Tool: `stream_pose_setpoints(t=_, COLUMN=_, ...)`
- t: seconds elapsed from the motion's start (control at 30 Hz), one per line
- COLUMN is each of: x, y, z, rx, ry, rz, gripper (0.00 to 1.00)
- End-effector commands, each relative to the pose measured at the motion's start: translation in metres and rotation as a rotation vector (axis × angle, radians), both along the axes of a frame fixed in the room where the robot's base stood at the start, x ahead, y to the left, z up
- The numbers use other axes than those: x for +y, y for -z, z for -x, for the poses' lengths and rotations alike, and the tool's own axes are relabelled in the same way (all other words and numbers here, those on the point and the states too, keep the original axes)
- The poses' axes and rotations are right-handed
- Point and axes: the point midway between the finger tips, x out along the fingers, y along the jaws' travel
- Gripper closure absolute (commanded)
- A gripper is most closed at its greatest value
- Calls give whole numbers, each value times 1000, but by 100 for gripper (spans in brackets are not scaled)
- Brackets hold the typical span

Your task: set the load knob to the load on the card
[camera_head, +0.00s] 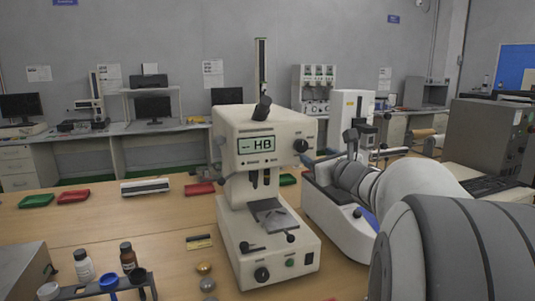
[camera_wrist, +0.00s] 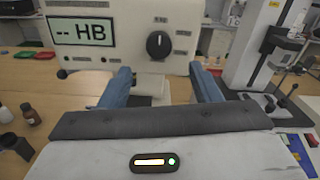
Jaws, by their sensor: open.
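The cream hardness tester (camera_head: 283,123) stands on the wooden bench, its screen (camera_head: 256,145) reading "-- HB". A dark round knob (camera_head: 300,145) is at the right of its head; I take it as the load knob. In the wrist view, this knob (camera_wrist: 158,45) has a white pointer mark near the top; its scale is unreadable. My gripper (camera_head: 331,150) is open, with blue fingers. In the wrist view, my gripper (camera_wrist: 163,88) is empty and faces the knob, apart from it. A small dark and yellow card (camera_head: 199,242) lies left of the tester; its writing is too small to read.
Another dark knob (camera_head: 262,275) and a green button (camera_head: 290,263) are on the tester's base. Bottles (camera_head: 128,258) and a rack stand at front left. A white machine (camera_head: 335,222) stands close on the right. Red and green trays lie behind at left.

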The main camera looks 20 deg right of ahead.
Motion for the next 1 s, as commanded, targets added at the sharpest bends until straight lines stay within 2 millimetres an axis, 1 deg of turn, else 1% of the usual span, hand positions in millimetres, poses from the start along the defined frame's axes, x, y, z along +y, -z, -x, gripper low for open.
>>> stream_pose_setpoints(t=0.17, x=1, y=-1, z=-17, rx=-4, ry=-15, rz=34, gripper=43)
stream_pose_setpoints(t=0.4, x=3, y=-1, z=-56, rx=-3, ry=-15, rz=31, gripper=43)
stream_pose_setpoints(t=0.5, x=3, y=-1, z=-68, rx=-3, ry=-14, rz=31, gripper=43)
stream_pose_setpoints(t=0.67, x=3, y=0, z=-77, rx=-4, ry=-13, rz=31, gripper=43)
stream_pose_setpoints(t=0.9, x=4, y=0, z=-78, rx=-4, ry=-13, rz=31, gripper=43)
stream_pose_setpoints(t=1.0, x=4, y=0, z=-78, rx=-4, ry=-13, rz=31, gripper=50)
